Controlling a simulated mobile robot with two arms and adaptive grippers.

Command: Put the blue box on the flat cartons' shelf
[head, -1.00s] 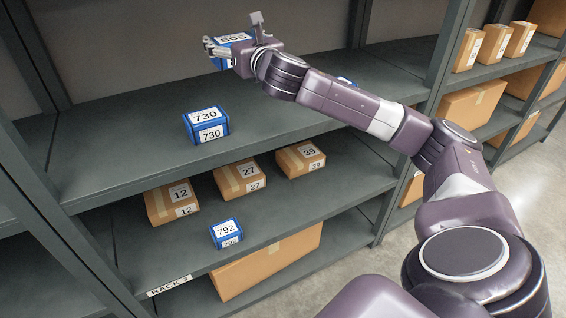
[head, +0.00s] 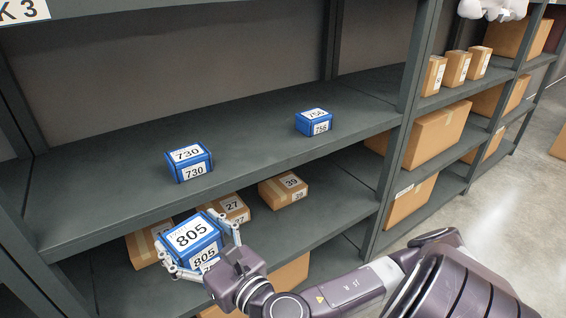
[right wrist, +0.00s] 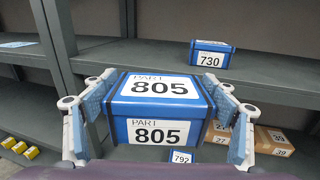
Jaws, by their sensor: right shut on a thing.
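My right gripper (head: 205,245) is shut on the blue box 805 (head: 196,238), one finger on each side of it. The box is held in front of the shelf with the flat cartons, and it hides part of carton 27 (head: 232,206) and carton 12 (head: 140,245). Carton 39 (head: 284,190) lies to their right on that same shelf (head: 335,205). In the right wrist view, box 805 (right wrist: 158,110) fills the space between the fingers (right wrist: 158,112). Blue box 792 (right wrist: 181,157) shows partly below it. My left gripper is not in view.
Blue boxes 730 (head: 189,162) and 756 (head: 314,122) stand on the shelf above (head: 110,180). Dark rack posts (head: 405,110) stand to the right. Neighbouring shelves hold more cartons (head: 437,135).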

